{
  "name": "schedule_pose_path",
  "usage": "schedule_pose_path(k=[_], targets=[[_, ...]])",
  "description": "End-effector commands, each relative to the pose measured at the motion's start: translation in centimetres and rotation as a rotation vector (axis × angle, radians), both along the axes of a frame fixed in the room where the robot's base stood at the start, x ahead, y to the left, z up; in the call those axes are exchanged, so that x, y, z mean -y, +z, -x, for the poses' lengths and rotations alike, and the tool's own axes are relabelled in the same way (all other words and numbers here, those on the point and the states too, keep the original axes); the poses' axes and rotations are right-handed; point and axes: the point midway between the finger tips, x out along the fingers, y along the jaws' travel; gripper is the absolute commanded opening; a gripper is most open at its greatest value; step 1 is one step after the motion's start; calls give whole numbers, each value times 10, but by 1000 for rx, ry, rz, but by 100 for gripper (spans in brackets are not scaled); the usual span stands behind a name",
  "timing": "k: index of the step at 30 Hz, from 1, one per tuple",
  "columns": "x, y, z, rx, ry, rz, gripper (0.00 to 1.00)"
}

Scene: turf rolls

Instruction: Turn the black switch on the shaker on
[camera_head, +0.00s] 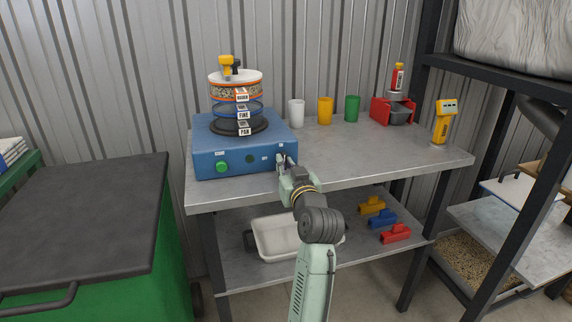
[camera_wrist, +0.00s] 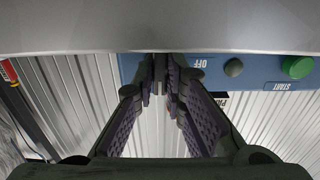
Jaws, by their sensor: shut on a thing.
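The shaker is a blue box (camera_head: 225,160) on the grey bench, carrying a stack of round sieves (camera_head: 238,95). Its front panel has a green knob (camera_head: 222,167) at left and a small dark knob (camera_head: 249,159) in the middle. My gripper (camera_head: 285,162) is at the right end of this panel. In the wrist view the panel (camera_wrist: 215,72) appears upside down, with an OFF label beside my fingertips (camera_wrist: 161,75). The fingers are closed together at the panel, on the black switch, which they mostly hide. Its exact position cannot be made out.
White (camera_head: 296,113), yellow (camera_head: 325,110) and green (camera_head: 352,108) cups stand behind on the bench (camera_head: 350,150). A red bin (camera_head: 392,110) and a yellow device (camera_head: 443,121) are at right. A white tray (camera_head: 262,236) sits on the lower shelf.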

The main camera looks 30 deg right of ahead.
Motion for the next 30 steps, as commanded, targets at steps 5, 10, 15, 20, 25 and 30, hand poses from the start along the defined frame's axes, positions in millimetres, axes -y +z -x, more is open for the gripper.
schedule_pose_path(k=[5, 10, 15, 20, 25, 30], targets=[[0, -1, 0, 1, 0, -7, 0], [0, -1, 0, 1, 0, -7, 0], [0, -1, 0, 1, 0, -6, 20], [0, 0, 0, 1, 0, -5, 31], [0, 0, 0, 1, 0, -4, 32], [0, 0, 2, 2, 0, -4, 32]])
